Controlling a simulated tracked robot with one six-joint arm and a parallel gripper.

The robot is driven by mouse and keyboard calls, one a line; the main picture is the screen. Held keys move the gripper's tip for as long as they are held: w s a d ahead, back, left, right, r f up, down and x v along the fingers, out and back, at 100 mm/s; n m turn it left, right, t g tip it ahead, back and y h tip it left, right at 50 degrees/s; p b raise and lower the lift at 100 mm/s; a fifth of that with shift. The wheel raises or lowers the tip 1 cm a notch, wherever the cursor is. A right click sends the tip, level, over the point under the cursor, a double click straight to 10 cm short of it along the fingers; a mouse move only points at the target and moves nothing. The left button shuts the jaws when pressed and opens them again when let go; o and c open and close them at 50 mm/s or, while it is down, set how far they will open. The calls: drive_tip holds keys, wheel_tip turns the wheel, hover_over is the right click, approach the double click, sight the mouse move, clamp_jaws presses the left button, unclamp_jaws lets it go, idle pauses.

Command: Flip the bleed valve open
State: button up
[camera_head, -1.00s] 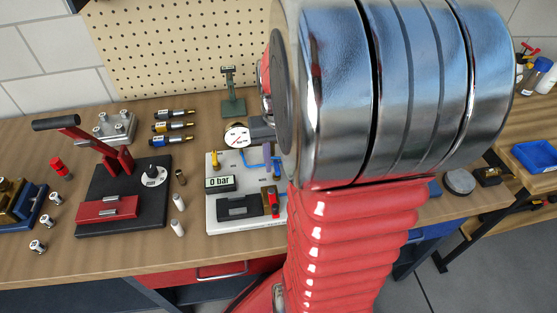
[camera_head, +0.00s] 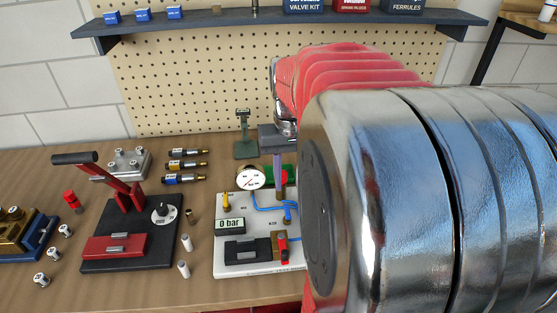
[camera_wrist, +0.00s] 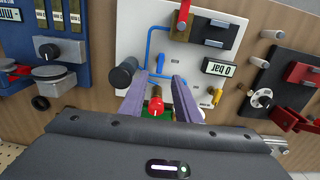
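The white test panel (camera_head: 262,268) lies on the bench with a gauge (camera_head: 251,177), a "0 bar" display (camera_head: 229,226) and blue tubing. My gripper (camera_wrist: 160,78) is open over the panel's back part. A red knob (camera_wrist: 156,106) shows between its fingers, contact unclear.
A black-based press (camera_head: 130,240) stands left of the panel, with small fittings between. A green stand (camera_head: 244,140) rises behind. My arm hides the bench to the right.

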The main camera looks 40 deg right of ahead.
wheel_tip(320, 180, up, 4)
drive_tip(key=shift+f, duration=0.1)
idle(0.6)
drive_tip(key=s+a+n+t, duration=0.2)
drive_tip(key=a+n, duration=0.1)
drive_tip(key=a, duration=0.8)
drive_tip(key=s+a+f+n+t, duration=0.1)
drive_tip(key=a+n+t, duration=0.2)
drive_tip(key=a, duration=0.8)
drive_tip(key=shift+s+a+n+t, duration=0.3)
drive_tip(key=shift+s, duration=0.1)
drive_tip(key=shift+f, duration=0.1)
